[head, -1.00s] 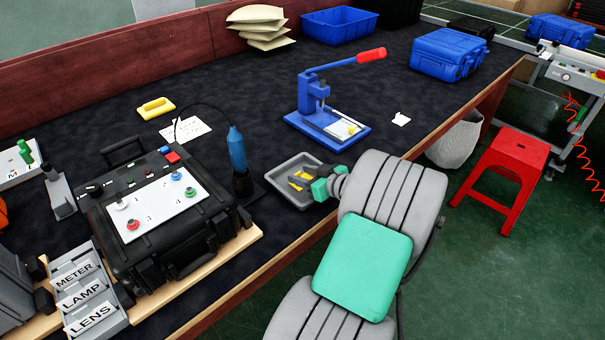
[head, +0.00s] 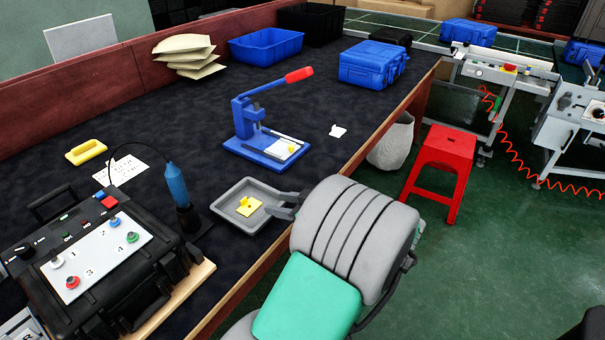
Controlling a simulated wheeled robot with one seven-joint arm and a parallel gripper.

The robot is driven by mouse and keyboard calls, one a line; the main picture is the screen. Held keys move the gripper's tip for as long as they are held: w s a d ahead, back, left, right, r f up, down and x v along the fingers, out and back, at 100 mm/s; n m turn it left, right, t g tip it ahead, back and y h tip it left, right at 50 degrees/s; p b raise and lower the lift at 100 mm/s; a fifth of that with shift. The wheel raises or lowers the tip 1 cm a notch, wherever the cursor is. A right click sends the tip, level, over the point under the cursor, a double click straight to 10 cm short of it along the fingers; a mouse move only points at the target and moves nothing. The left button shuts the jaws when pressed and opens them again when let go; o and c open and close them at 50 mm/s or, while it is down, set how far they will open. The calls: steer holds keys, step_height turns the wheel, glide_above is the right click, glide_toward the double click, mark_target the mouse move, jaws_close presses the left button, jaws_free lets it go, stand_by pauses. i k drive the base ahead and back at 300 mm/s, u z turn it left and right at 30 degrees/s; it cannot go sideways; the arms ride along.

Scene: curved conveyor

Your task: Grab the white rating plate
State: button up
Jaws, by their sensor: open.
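A white plate (head: 283,149) lies on the bed of the blue hand press (head: 247,125), with a small yellow piece on it. A small white irregular piece (head: 337,130) lies flat on the dark table to the right of the press. I cannot tell for certain which is the rating plate. My gripper (head: 279,205) is open at the right rim of the grey tray (head: 228,197), in front of the press and apart from both white pieces. Its fingers point left and look empty. A yellow part (head: 249,206) lies in the tray.
A black case (head: 100,265) with coloured buttons and a blue screwdriver-like tool (head: 177,185) stand left of the tray. The press's red-tipped lever (head: 298,75) sticks out to the right. A red stool (head: 440,165) stands beyond the table edge.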

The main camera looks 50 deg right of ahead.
mark_target(338, 132)
steer(key=z, duration=1.95)
